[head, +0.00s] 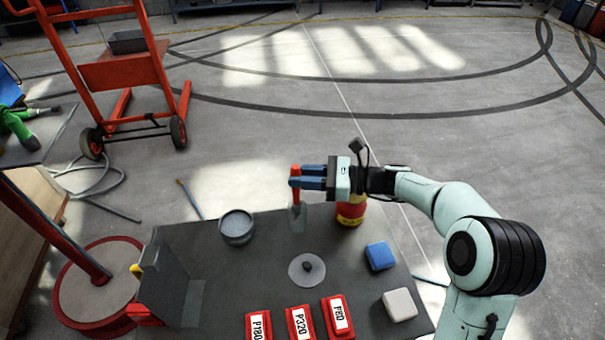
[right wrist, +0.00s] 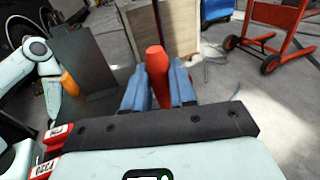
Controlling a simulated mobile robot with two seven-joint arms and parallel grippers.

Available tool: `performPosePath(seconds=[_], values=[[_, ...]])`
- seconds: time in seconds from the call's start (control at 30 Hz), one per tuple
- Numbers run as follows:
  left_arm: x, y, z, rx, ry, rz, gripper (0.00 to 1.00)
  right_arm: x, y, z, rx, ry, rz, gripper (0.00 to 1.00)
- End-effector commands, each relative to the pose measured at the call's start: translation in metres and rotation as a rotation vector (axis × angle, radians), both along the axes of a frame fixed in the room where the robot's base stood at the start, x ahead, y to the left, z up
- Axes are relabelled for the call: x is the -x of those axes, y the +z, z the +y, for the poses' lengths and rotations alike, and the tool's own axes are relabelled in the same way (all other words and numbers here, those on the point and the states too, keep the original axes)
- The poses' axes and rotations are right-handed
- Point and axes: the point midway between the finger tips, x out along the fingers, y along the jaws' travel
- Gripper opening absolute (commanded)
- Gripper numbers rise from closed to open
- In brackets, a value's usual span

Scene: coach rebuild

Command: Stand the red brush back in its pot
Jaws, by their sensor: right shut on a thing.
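The red brush (head: 296,180) is held between the blue fingers of my right gripper (head: 297,184), its red end pointing up. In the right wrist view the red brush (right wrist: 157,72) stands between both fingers. Below it, a pale, see-through shape (head: 298,216) shows at the far edge of the table; I cannot tell whether it belongs to the brush. A round grey pot (head: 237,238) stands on the table to the left of the gripper, apart from the brush. My left gripper is not in view.
A red and yellow can (head: 350,215) stands beneath my right wrist. The table (head: 235,285) also bears a grey disc (head: 307,270), a blue block (head: 380,256), a white block (head: 399,304), red labelled blocks (head: 299,322) and an upright grey plate (head: 160,275) at left.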

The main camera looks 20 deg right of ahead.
Motion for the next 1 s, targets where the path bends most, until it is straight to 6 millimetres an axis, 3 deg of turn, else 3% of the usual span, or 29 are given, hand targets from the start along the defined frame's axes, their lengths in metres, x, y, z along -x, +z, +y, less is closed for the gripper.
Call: performPosePath(seconds=[0.23, 0.27, 0.33, 0.37, 0.73, 1.0], values=[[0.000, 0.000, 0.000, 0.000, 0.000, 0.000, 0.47, 0.000, 0.000, 0.000, 0.000, 0.000, 0.000, 0.00], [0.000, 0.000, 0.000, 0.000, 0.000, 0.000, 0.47, 0.000, 0.000, 0.000, 0.000, 0.000, 0.000, 0.28], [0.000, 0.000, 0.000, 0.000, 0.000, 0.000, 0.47, 0.000, 0.000, 0.000, 0.000, 0.000, 0.000, 0.51], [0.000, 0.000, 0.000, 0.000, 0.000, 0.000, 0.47, 0.000, 0.000, 0.000, 0.000, 0.000, 0.000, 0.55], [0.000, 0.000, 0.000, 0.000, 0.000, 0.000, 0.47, 0.003, 0.000, -0.005, 0.001, -0.002, 0.000, 0.55], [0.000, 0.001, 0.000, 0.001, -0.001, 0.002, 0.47, 0.030, 0.003, -0.049, 0.003, -0.006, 0.000, 0.55]])
